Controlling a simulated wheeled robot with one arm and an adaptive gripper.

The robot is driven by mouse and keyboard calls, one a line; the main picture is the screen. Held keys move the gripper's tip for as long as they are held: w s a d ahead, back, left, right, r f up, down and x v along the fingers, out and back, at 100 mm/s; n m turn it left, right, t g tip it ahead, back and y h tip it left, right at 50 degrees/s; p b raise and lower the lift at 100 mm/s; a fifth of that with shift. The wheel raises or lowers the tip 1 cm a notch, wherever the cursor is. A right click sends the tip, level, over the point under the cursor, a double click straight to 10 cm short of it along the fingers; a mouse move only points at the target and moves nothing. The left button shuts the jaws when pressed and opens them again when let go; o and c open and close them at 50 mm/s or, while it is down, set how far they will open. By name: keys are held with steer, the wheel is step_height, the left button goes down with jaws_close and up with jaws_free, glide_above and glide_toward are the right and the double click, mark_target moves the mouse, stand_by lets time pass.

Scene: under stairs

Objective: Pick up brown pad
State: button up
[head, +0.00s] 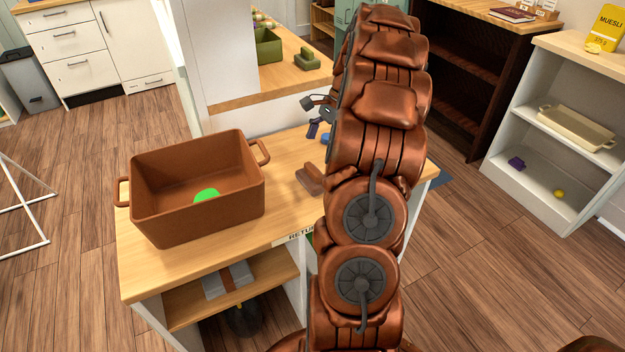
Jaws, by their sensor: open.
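A small reddish-brown block-like thing, which looks like the brown pad (310,181), lies on the wooden tabletop (285,225), right of the brown bin. My arm passes close on its right and may cover part of it. My gripper (318,114) shows only in part, as dark grey pieces sticking out left of my arm, beyond the pad near the table's far side. Its jaws are open and the rest is hidden behind my arm. No contact with the pad shows.
A brown bin (160,217) with a green round thing (206,195) inside fills the table's left part. A small blue thing (326,138) lies near my gripper. A white shelf unit (535,160) stands at the right.

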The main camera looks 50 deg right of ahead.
mark_target(313, 168)
steer(key=shift+p+x, duration=0.5)
steer(key=shift+x, duration=3.1)
steer(key=shift+a, duration=0.15)
steer(key=c, duration=1.2)
steer(key=shift+r, duration=0.15)
steer(key=shift+r+b, duration=0.3)
steer(key=shift+r, duration=1.15)
steer(key=shift+s+r, duration=0.25)
steer(key=shift+r, duration=0.05)
steer(key=s+r+b, duration=0.1)
steer(key=s+b, duration=0.1)
steer(key=s, duration=1.3)
steer(key=shift+s+d+r, duration=0.2)
steer(key=shift+s+d, duration=0.1)
steer(key=shift+d, duration=0.1)
